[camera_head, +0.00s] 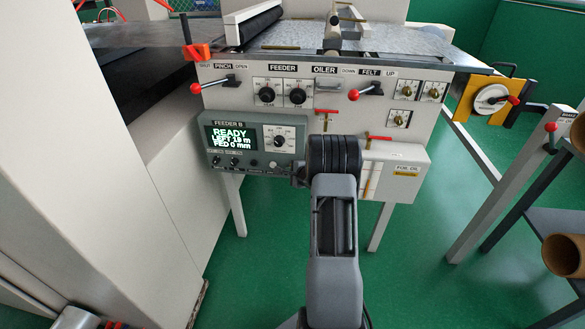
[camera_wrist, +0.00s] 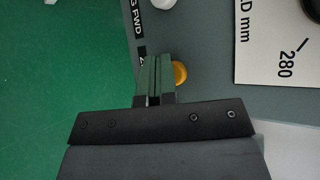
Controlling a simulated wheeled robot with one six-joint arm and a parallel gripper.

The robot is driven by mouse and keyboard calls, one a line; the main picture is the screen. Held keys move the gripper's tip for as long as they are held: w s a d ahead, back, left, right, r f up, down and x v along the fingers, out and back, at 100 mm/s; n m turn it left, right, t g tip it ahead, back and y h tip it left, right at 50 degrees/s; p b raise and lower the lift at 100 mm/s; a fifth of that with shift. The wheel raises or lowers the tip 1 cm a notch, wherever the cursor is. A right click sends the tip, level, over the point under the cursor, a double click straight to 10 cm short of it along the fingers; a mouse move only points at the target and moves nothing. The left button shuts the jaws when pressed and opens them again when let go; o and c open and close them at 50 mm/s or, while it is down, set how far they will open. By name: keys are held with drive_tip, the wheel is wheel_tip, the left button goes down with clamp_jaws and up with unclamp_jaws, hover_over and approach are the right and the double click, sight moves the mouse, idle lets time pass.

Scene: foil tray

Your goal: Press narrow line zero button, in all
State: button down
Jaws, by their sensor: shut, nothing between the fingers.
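A yellow round button (camera_wrist: 180,72) shows in the wrist view, partly hidden by my gripper (camera_wrist: 155,76). The gripper is shut and empty. Its tips lie beside and partly over the button in the picture; I cannot tell whether they touch it. A label next to it starts with "Z" and is mostly covered. In the head view the grey Feeder B panel (camera_head: 215,147) has a display (camera_head: 231,137) reading "READY", "LEFT 19 m", "FED 0 mm". My wrist hides the gripper tips there.
The panel carries a dial (camera_head: 280,138) and small knobs to the left of my wrist. Red-knobbed levers (camera_head: 228,84), black Feeder knobs (camera_head: 267,94) and an oil box (camera_head: 400,155) surround it. The green floor below is mostly open.

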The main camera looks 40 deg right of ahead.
idle(0.3)
drive_tip(key=shift+s+a+p, duration=0.3)
drive_tip(key=shift+s+a, duration=0.3)
drive_tip(key=shift+s+a, duration=0.1)
drive_tip(key=s+a+p, duration=0.1)
drive_tip(key=s+a, duration=0.2)
drive_tip(key=shift+s+a, duration=0.15)
drive_tip(key=shift+s, duration=0.05)
idle(0.3)
idle(0.9)
